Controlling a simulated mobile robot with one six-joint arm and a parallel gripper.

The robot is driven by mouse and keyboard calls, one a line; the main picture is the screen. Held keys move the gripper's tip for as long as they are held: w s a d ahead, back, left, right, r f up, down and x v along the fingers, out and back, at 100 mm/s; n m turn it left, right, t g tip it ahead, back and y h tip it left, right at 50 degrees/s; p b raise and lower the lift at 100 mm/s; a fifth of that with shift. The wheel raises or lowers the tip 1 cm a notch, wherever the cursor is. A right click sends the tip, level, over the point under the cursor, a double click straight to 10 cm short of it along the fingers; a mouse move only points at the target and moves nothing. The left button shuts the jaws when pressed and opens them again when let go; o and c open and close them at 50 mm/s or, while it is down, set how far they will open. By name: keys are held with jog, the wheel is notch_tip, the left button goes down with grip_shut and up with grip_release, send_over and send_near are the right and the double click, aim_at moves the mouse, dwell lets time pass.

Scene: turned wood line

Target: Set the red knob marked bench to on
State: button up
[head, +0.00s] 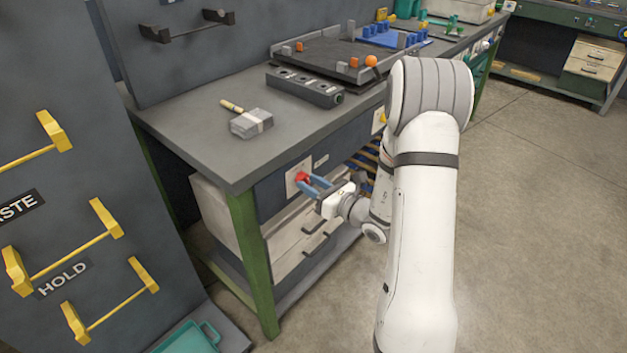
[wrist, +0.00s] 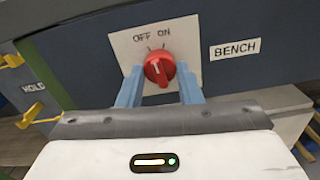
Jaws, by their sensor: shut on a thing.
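The red knob (head: 302,176) sits on a pale plate on the front of the grey workbench. In the wrist view the knob (wrist: 158,68) lies below the words OFF and ON, with a BENCH label (wrist: 235,48) to its right. Its pale pointer line is small, and I cannot tell for certain which word it points to. My gripper (head: 312,186) reaches the knob from the front right. In the wrist view its two blue fingers (wrist: 160,86) stand on either side of the knob, shut on it; their contact points are partly hidden.
The bench top (head: 200,105) carries a grey block with a brush-like handle (head: 248,120) and a dark slotted bar (head: 303,87). Drawers (head: 300,240) are below the knob. A panel with yellow handles (head: 85,245) stands at left. Open floor (head: 530,200) lies at right.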

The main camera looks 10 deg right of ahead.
jog(key=m+p, duration=0.1)
jog(key=m, duration=0.1)
jog(key=m+p, duration=0.2)
jog(key=m, duration=0.1)
jog(key=shift+w+d+r+m+p, duration=0.1)
jog(key=shift+r+m+p, duration=0.05)
jog(key=shift+m+p, duration=0.15)
dwell(0.4)
jog(key=o, duration=1)
jog(key=v, duration=0.8)
jog(key=shift+w, duration=0.1)
